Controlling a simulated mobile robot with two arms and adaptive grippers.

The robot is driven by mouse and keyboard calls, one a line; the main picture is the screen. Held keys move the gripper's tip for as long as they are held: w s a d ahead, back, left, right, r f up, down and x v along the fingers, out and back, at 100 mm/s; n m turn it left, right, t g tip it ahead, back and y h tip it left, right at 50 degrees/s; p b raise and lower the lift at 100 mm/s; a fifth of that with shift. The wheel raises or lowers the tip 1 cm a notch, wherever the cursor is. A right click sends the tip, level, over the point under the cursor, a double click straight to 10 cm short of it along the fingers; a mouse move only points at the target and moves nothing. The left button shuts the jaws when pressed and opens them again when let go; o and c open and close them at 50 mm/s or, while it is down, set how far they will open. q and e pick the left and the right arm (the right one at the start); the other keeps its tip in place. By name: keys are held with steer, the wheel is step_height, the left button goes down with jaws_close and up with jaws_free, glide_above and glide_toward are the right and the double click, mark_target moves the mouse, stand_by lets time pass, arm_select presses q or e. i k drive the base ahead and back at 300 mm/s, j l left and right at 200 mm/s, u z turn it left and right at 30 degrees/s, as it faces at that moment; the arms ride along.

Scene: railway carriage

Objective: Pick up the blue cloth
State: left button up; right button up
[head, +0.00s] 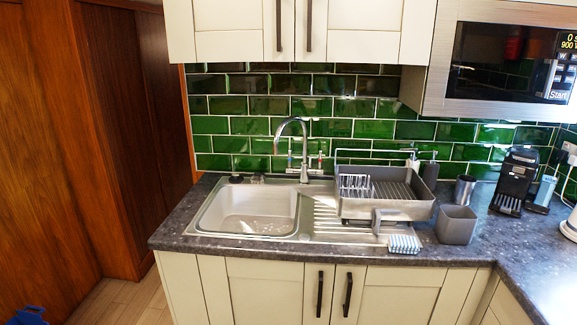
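A small folded cloth with blue and white stripes (404,244) lies flat on the worktop's front part, just in front of the grey dish rack. It sits at the right end of the sink's drainer. Neither of my grippers is in the head view, so their state does not show. A blue thing (28,316) shows at the bottom left corner, low down by the wood panel; it is cut off by the frame and I cannot tell what it is.
The dish rack (385,208) stands behind the cloth and a grey square bin (456,225) to its right. The sink (248,210) and tall tap (303,150) are to the left. A coffee machine (516,180) stands further right. The dark worktop (515,255) is clear at front right.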

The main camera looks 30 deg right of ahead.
mark_target(397, 243)
steer(key=k+z, duration=0.2)
steer(key=z, duration=1.35)
